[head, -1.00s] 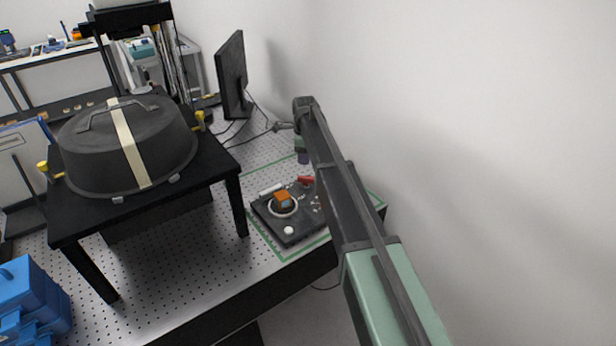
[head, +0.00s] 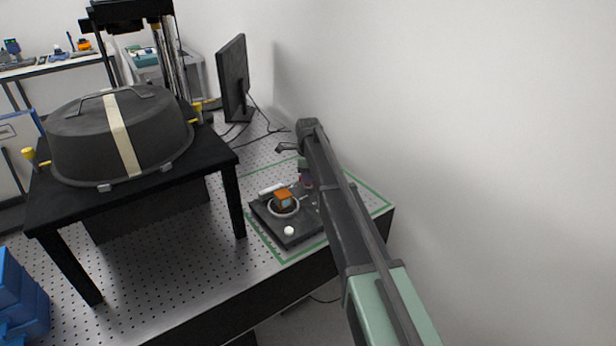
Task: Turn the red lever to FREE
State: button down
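The black base plate (head: 266,221) lies inside a green outline on the perforated table. It bears an orange-topped block (head: 284,196) in a white ring, a white knob (head: 289,231) and a white cylinder. The red lever is hidden behind my arm and wrist, so its position cannot be read. My arm reaches from the lower right to above the plate's far right part.
A black stand (head: 225,160) with a large dark domed cover (head: 75,135) is left of the plate. A monitor (head: 233,78) with cables stands behind. A white wall is close on the right. Blue boxes (head: 20,300) are at the lower left.

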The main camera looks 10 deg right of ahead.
jog(key=shift+n, duration=0.3)
jog(key=n, duration=1.6)
jog(key=shift+n, duration=0.3)
dwell(0.4)
jog(key=c, duration=1.1)
grip_release()
